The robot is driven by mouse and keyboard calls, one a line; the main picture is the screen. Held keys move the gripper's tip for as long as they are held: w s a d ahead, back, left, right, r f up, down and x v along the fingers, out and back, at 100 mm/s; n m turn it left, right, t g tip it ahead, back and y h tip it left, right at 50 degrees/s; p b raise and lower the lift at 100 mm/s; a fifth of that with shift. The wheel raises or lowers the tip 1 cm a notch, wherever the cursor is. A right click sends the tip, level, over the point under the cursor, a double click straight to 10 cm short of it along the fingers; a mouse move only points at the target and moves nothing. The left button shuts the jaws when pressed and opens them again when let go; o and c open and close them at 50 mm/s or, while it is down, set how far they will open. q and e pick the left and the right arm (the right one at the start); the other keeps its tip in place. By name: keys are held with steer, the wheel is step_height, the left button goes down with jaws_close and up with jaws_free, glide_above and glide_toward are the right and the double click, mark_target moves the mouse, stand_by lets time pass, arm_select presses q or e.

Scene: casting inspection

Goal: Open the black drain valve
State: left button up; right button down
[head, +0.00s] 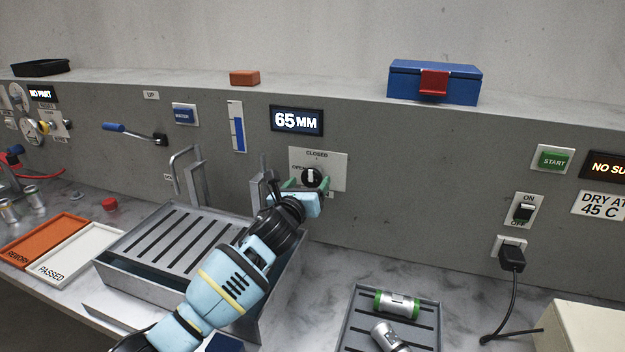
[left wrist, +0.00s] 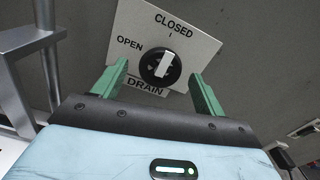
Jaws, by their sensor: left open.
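The black drain valve (head: 311,176) is a round black knob with a white pointer bar on a pale plate (head: 332,164) on the grey wall. In the left wrist view the knob (left wrist: 160,67) sits on the plate marked CLOSED above, OPEN at upper left and DRAIN below. The white bar points up toward the CLOSED mark. My left gripper (head: 308,183) is in front of the valve with its green fingers open. In the left wrist view the fingers (left wrist: 160,72) stand on either side of the knob, with gaps visible. My right gripper is not in view.
A slotted metal tank (head: 175,248) stands below my left arm, with metal handles near the wall. A display (head: 297,120) above the valve reads 65 MM. A tray (head: 362,318) with metal cylinders lies at lower right. A plug (head: 512,255) with cable is farther right.

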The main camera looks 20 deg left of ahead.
mark_target(311, 180)
arm_select(q)
steer(key=shift+w, duration=1.6)
steer(key=c, duration=1)
